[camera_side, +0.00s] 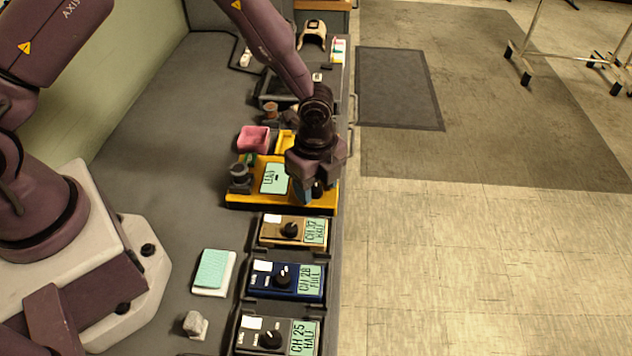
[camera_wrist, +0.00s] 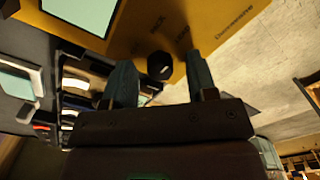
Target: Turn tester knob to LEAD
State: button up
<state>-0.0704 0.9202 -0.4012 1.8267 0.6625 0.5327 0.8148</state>
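The yellow tester (camera_side: 240,201) lies on the grey bench with a pale green screen (camera_side: 275,179); the screen's text is too small to read surely. My gripper (camera_side: 307,192) points down at the tester's right end and hides part of it. In the wrist view, the tester's yellow face (camera_wrist: 125,28) fills the top, with its black knob (camera_wrist: 160,66) between the two fingertips of my gripper (camera_wrist: 162,80). The fingers stand apart, with a gap on each side of the knob. Small dark labels sit by the knob; the knob's pointer direction cannot be told.
Pedals stand in a row nearer the camera: a tan one (camera_side: 272,231), a blue one (camera_side: 262,284) and a grey one (camera_side: 252,340). A pale green pad (camera_side: 213,268) lies left of the row. The bench's right edge is close.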

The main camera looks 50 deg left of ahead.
aim_at(316, 187)
notch_tip(316, 187, up, 13)
dwell(0.7)
